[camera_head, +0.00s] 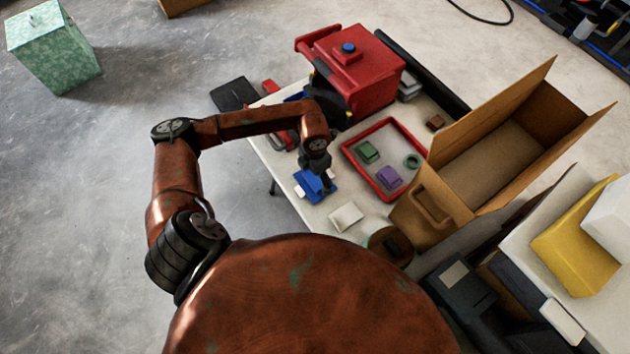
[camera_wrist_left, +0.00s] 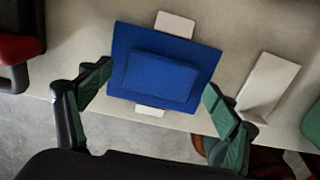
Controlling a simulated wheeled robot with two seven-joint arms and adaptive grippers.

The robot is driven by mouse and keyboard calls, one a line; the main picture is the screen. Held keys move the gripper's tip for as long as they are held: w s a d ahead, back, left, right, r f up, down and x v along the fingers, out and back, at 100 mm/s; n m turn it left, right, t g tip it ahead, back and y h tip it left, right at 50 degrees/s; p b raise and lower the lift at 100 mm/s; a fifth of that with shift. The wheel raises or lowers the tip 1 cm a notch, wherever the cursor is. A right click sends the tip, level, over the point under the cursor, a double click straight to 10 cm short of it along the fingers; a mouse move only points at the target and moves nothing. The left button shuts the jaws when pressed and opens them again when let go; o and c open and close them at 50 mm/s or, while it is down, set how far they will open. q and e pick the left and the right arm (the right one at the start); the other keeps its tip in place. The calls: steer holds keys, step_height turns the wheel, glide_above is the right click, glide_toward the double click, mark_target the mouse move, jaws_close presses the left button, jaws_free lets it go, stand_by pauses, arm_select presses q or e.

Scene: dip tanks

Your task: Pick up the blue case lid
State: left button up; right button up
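The blue case lid (camera_head: 308,187) lies on the white table (camera_head: 289,178) near its front left edge. It also shows in the left wrist view (camera_wrist_left: 162,72) as a blue square with a raised middle and a pale tab sticking out on two opposite sides. My left gripper (camera_head: 322,181) is above the lid in the head view and covers part of it. In the left wrist view my left gripper (camera_wrist_left: 158,100) is open, its green-padded fingers apart on either side of the lid's near part, with nothing held. My right gripper cannot be made out.
A red tray (camera_head: 351,152) with green and purple pieces is to the right. A white block (camera_head: 346,217) lies near the lid. A red machine (camera_head: 365,72) stands behind, and an open cardboard box (camera_head: 440,208) stands at the right.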

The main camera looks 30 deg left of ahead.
arm_select(q)
steer(key=c, duration=1.2)
